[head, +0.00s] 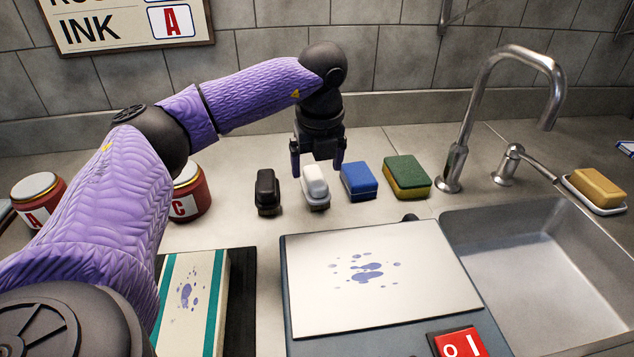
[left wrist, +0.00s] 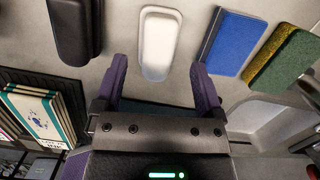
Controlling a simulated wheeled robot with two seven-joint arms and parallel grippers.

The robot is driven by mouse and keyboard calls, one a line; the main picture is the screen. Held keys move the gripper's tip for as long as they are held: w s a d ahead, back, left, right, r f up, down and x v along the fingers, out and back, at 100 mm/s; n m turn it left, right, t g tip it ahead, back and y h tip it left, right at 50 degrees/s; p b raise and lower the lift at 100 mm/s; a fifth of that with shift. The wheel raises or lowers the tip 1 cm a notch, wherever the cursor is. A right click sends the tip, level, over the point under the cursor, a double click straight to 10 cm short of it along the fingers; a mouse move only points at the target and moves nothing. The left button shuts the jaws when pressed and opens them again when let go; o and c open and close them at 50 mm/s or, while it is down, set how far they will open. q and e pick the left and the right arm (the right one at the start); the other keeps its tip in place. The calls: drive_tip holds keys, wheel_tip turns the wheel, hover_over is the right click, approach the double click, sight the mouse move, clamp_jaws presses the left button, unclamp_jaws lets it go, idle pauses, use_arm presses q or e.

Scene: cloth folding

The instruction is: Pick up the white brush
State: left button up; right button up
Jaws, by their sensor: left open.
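The white brush (head: 315,184) stands on the counter in a row, between a black brush and a blue sponge. My left gripper (head: 318,165) is open above it, with its purple fingers to either side of the brush's top in the head view. In the left wrist view the white brush (left wrist: 158,42) lies beyond and between the open fingertips of the left gripper (left wrist: 160,75), and I see no contact. My right gripper is not in view.
The black brush (head: 267,192) is close on the left; the blue sponge (head: 358,181) and a green-yellow sponge (head: 406,177) are on the right. A stained white board (head: 420,275) lies in front. The tap (head: 485,100) and sink (head: 545,270) are at the right.

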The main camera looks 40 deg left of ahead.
sight(315, 175)
use_arm(q)
drive_tip(key=f, duration=0.1)
drive_tip(key=f+b, duration=0.1)
drive_tip(key=f, duration=0.1)
drive_tip(key=shift+a+f, duration=0.2)
drive_tip(key=shift+f, duration=0.1)
drive_tip(key=shift+r, duration=0.15)
drive_tip(key=c, duration=1.1)
drive_tip(key=shift+c, duration=0.2)
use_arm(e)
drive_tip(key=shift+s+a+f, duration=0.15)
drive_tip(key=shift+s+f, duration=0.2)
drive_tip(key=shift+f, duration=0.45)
use_arm(q)
wheel_tip(315, 175, up, 9)
drive_tip(key=p, duration=0.4)
drive_tip(key=shift+r, duration=0.6)
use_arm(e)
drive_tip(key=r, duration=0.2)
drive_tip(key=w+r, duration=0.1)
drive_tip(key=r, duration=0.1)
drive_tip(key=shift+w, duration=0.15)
